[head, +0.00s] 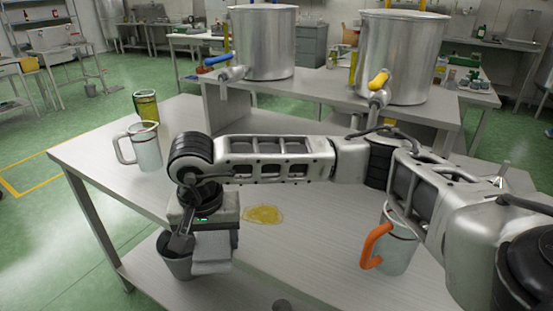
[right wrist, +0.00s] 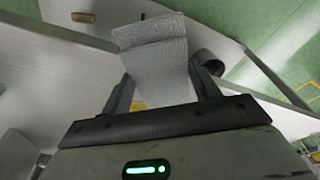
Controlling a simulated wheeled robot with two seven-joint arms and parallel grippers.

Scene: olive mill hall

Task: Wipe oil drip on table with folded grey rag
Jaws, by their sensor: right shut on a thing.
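The oil drip (head: 263,214) is a flat yellow patch on the light table (head: 310,260), in the middle of the head view. My right gripper (head: 207,236) is left of the drip and shut on the folded grey rag (head: 211,254), which hangs below the fingers. In the right wrist view the rag (right wrist: 158,55) sits between the two dark fingers, with a sliver of yellow showing beneath it. The head view does not make clear whether the rag touches the table. My left gripper is not in view.
A grey cup (head: 174,262) stands close to the right gripper. An orange-handled jug (head: 398,250) stands right, near my arm. Two steel tanks (head: 264,42) (head: 402,55) stand behind.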

